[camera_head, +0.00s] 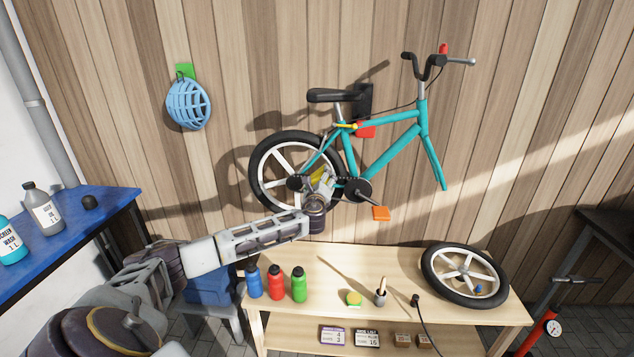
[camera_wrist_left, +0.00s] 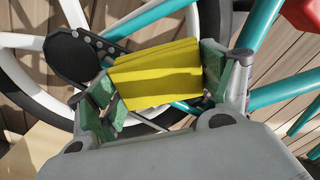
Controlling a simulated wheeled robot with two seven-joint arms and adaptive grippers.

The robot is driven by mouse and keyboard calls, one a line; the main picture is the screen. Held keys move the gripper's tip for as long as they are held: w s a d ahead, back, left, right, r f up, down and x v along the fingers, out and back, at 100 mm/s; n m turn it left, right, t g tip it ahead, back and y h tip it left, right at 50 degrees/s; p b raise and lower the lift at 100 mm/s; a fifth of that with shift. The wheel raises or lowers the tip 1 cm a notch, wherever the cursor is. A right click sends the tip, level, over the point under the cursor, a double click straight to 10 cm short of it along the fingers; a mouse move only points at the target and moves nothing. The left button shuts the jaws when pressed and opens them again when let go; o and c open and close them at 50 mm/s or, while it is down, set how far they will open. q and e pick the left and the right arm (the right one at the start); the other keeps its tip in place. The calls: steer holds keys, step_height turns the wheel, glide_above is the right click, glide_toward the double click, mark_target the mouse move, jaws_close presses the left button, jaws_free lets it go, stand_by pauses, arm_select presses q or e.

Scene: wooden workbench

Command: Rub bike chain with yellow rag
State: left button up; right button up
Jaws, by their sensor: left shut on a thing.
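A teal bike (camera_head: 390,152) hangs on the wooden wall with its rear wheel (camera_head: 262,182) on and no front wheel. The dark bike chain (camera_head: 338,179) runs between the rear sprocket and the crank; part of it also shows in the left wrist view (camera_wrist_left: 105,48). My left gripper (camera_head: 321,182) is at the chain, between sprocket and crank. In the left wrist view its green-padded fingers (camera_wrist_left: 165,83) are shut on the folded yellow rag (camera_wrist_left: 155,75). The rag covers part of the chain; I cannot tell whether they touch. My right gripper is not in view.
The wooden workbench (camera_head: 350,312) below holds blue, red and green bottles (camera_head: 275,283), a yellow-green sponge-like item (camera_head: 354,298), a brush pot (camera_head: 380,292) and a loose wheel (camera_head: 464,274). A blue table (camera_head: 75,215) with bottles stands left. A blue helmet (camera_head: 189,104) hangs on the wall.

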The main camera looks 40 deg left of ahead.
arm_select(q)
steer(key=shift+w+d, duration=0.35)
steer(key=shift+d, duration=0.25)
steer(key=shift+w+d, duration=0.35)
steer(key=shift+d, duration=0.25)
steer(key=shift+w+d, duration=0.1)
steer(key=shift+w+d, duration=0.45)
steer(key=shift+d, duration=0.25)
steer(key=shift+w+d, duration=0.4)
steer(key=shift+d, duration=0.3)
steer(key=shift+s+d+f+p, duration=0.1)
steer(key=shift+s+p, duration=0.05)
steer(key=shift+p, duration=0.15)
steer(key=p, duration=0.3)
glide_toward(337, 178)
steer(key=shift+w+a, duration=0.25)
steer(key=shift+w, duration=0.1)
steer(key=shift+p+v, duration=0.6)
steer(key=shift+v, duration=0.85)
